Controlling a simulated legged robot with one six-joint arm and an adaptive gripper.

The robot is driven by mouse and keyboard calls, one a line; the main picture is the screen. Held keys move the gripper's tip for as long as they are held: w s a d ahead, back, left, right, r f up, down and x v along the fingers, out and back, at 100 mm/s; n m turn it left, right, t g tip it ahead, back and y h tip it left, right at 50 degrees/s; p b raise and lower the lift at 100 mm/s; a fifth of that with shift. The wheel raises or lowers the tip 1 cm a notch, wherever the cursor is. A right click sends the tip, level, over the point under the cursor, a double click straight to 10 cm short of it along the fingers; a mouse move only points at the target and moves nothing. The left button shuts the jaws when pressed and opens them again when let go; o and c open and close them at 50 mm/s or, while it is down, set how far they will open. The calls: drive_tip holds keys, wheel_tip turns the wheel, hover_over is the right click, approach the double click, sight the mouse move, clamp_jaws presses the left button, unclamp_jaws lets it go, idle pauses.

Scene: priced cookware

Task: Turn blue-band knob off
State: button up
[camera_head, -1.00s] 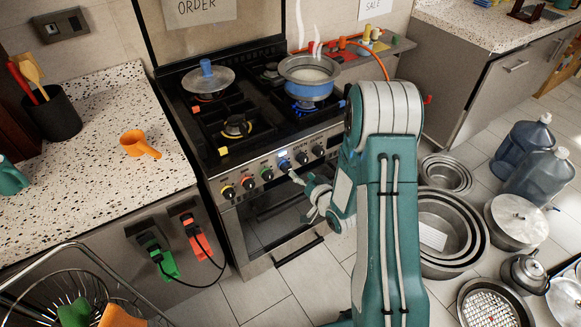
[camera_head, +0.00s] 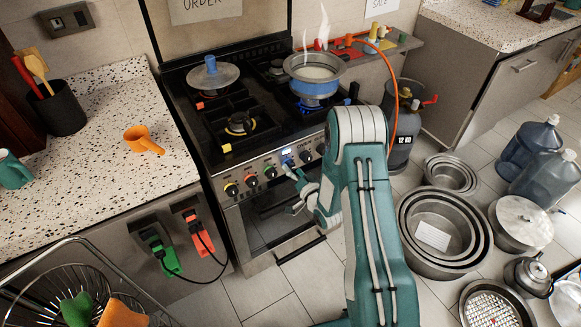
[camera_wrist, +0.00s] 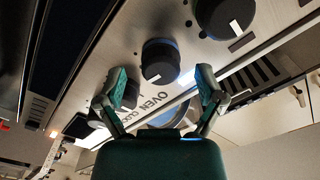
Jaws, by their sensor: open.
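The blue-band knob (camera_head: 287,160) is on the stove's front panel, right of the green-band knob (camera_head: 270,172). In the wrist view the black knob with a blue ring (camera_wrist: 160,62) shows ahead, between my fingertips in the picture, its white mark toward the lower edge. My gripper (camera_wrist: 162,80) is open, its fingers spread to either side and apart from the knob. In the head view my gripper (camera_head: 292,190) is just in front of the panel, below the knob. The blue-band pot (camera_head: 311,80) steams over a blue flame.
Other knobs flank it: yellow (camera_head: 231,190) and red (camera_head: 250,181) to the left, a plain black one (camera_head: 305,156) to the right. The oven handle (camera_head: 300,249) is below. A gas bottle (camera_head: 401,140) with an orange hose stands right of the stove. Metal pots (camera_head: 440,267) sit on the floor.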

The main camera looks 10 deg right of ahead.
drive_tip(key=shift+w+a, duration=0.2)
drive_tip(key=shift+w, duration=0.5)
drive_tip(key=c, duration=1.1)
drive_tip(key=shift+c, duration=0.2)
